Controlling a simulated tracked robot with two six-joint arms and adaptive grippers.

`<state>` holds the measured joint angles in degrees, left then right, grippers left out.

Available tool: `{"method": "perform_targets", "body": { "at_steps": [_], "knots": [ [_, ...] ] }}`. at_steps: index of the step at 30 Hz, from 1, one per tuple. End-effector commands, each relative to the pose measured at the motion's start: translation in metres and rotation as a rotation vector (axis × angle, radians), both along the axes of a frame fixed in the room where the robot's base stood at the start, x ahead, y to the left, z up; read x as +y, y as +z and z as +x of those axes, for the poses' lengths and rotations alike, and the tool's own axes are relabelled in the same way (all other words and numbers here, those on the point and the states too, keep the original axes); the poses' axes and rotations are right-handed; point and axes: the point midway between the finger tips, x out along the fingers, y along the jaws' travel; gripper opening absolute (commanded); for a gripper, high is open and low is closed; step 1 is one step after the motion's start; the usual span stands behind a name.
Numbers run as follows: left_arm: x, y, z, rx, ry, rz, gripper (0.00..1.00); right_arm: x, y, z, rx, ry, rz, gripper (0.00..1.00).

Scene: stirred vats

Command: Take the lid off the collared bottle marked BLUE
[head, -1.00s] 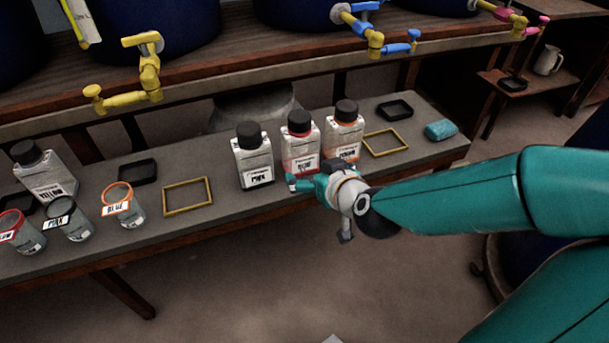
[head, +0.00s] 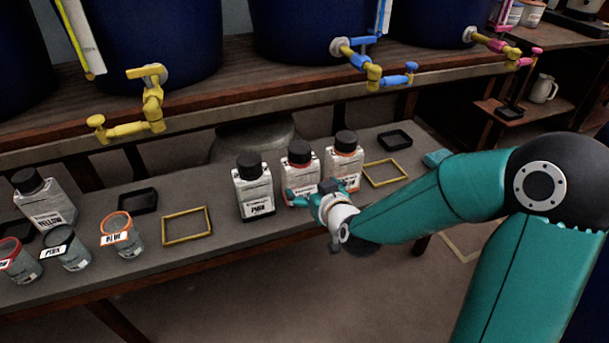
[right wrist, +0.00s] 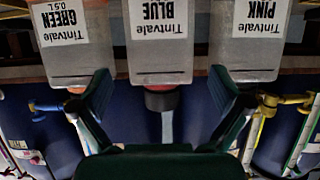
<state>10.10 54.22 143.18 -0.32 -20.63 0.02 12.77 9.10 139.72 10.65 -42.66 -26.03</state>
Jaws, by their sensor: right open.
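The bottle marked BLUE (head: 299,176) stands upright on the bench, between the PINK bottle (head: 253,190) and an orange-collared bottle (head: 344,165). It has a red collar and a black lid (head: 299,151), which is on it. The right wrist view is upside down and shows the BLUE bottle (right wrist: 160,40) in the middle, its lid (right wrist: 162,101) below. My right gripper (head: 310,194) is open and empty in front of the BLUE bottle's lower part. In the right wrist view its fingers (right wrist: 162,93) spread either side of that bottle, apparently short of it. My left gripper is not in view.
The neighbouring bottles stand close on both sides. A yellow frame (head: 385,162) and a black tray (head: 394,130) lie to the right. Another yellow frame (head: 162,240), labelled cups (head: 124,246) and the YELLOW bottle (head: 55,216) are at left. A shelf with taps runs behind, above the bench.

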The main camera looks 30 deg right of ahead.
Motion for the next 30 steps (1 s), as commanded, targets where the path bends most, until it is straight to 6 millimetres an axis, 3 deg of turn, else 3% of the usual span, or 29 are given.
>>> {"method": "perform_targets", "body": {
  "at_steps": [3,11,21,30],
  "knots": [
    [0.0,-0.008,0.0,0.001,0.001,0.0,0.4,-0.005,-0.011,0.018,0.001,-0.001,0.0,1.0],
    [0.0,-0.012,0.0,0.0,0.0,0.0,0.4,-0.008,-0.017,0.033,0.001,-0.001,0.0,1.0],
    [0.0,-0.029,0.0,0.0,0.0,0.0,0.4,-0.018,-0.033,0.071,0.002,-0.002,0.0,1.0],
    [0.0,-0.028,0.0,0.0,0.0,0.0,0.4,-0.019,-0.033,0.075,0.002,-0.002,0.0,1.0]
  ]
}}
